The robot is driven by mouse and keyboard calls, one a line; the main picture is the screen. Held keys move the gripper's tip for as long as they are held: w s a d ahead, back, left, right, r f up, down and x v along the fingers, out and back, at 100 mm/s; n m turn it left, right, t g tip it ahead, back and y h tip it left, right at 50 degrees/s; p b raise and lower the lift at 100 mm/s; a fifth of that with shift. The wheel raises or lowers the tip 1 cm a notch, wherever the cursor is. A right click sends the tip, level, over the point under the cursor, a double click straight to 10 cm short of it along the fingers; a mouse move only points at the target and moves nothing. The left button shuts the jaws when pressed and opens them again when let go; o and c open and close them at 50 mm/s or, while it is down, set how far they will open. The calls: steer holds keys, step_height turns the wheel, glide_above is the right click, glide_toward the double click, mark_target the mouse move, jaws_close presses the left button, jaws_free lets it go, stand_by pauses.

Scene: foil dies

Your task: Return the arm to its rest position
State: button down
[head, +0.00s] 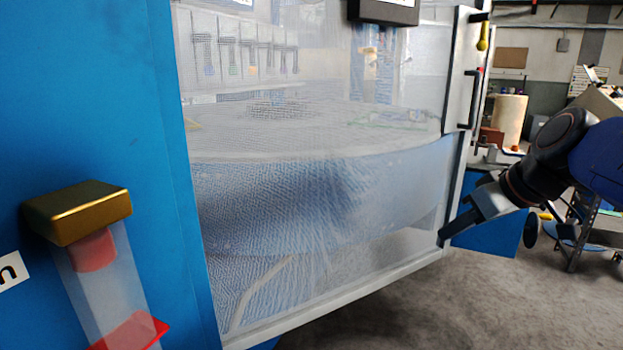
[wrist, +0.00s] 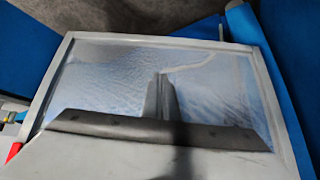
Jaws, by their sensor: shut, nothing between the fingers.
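My arm comes in from the right edge in the head view, and my gripper (head: 445,236) points down and left, at the lower right corner of a clear machine door (head: 330,210). I cannot tell whether it touches the door frame. In the wrist view my gripper (wrist: 160,80) is shut, with nothing between its fingers. The clear door panel (wrist: 105,90) with its pale frame lies beyond the fingers there.
The blue machine body (head: 90,110) fills the left, with a brass-coloured block (head: 78,212) on it. A dark handle (head: 468,100) sits on the door's right edge. Grey floor (head: 420,305) is open at the bottom. A wheeled metal stand (head: 578,235) is at the right.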

steer(key=s+d+f+m+g+h, duration=0.1)
steer(key=s+f+m, duration=0.4)
steer(key=s+f, duration=1)
step_height(320, 180, down, 3)
steer(key=g+h, duration=0.1)
steer(key=h, duration=0.1)
steer(key=shift+d+h, duration=0.2)
steer(key=shift+h, duration=0.2)
